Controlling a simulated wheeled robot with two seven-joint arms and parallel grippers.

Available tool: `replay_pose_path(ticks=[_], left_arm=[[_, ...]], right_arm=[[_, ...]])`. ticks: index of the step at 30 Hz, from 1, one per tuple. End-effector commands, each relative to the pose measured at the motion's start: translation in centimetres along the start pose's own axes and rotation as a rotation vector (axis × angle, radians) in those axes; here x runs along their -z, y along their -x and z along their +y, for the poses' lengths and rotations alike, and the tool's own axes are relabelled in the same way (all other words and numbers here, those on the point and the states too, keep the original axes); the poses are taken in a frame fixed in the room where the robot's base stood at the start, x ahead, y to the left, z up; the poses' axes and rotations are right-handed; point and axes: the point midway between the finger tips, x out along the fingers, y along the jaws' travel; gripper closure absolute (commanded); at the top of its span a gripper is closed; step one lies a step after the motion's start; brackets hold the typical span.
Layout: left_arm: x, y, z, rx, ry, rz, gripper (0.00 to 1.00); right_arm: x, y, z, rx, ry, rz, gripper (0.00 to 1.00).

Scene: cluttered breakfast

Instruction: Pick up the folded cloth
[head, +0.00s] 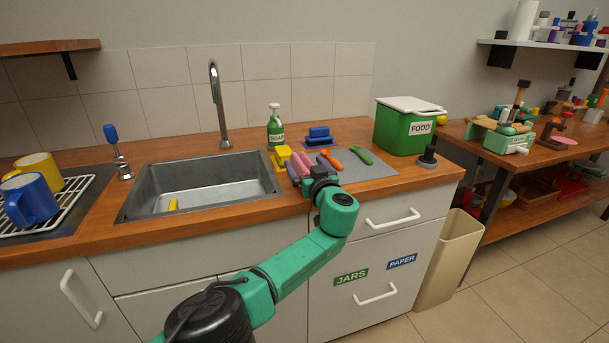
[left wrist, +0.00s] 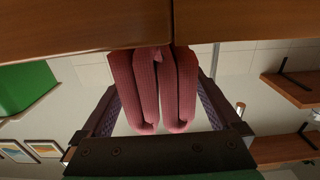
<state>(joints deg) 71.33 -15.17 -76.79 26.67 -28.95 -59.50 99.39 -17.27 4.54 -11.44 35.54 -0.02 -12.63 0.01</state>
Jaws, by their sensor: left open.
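The folded cloth (head: 298,164) is pink and lies near the front edge of the counter, right of the sink. In the left wrist view the folded cloth (left wrist: 150,92) shows its looped folds close up, between the two fingers. My left gripper (head: 309,177) is at the cloth's near end and covers part of it in the head view. In the left wrist view my left gripper (left wrist: 156,84) is open, with a finger on each side of the cloth and visible gaps beside it. My right gripper is not in view.
Yellow blocks (head: 282,156) sit close left of the cloth. An orange-handled item (head: 331,160) and a green item (head: 361,155) lie to its right on a grey mat (head: 372,171). The sink (head: 150,176) is left.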

Motion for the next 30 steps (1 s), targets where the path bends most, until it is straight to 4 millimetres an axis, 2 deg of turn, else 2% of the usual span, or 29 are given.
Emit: replay_pose_path(ticks=[8, 9, 11, 12, 16, 25, 30], left_arm=[[0.1, -0.5, -0.1, 0.001, 0.002, 0.0, 0.03], [0.1, -0.5, -0.1, 0.001, 0.002, 0.0, 0.06], [0.1, -0.5, -0.1, 0.001, 0.001, 0.0, 0.29], [0.1, -0.5, -0.1, 0.001, 0.001, 0.0, 0.45], [0.1, -0.5, -0.1, 0.002, 0.001, 0.0, 0.94], [0.4, -0.5, -0.1, 0.002, 0.002, 0.0, 0.96], [2.6, -0.5, -0.1, 0.0, 0.004, 0.001, 0.96]], right_arm=[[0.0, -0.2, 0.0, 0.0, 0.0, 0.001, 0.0], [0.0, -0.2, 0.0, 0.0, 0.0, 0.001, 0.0], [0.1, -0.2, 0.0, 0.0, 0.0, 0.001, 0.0], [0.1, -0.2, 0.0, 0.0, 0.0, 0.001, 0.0], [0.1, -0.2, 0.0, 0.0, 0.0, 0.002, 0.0], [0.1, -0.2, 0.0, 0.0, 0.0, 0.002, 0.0], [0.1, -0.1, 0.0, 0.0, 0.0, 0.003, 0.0]])
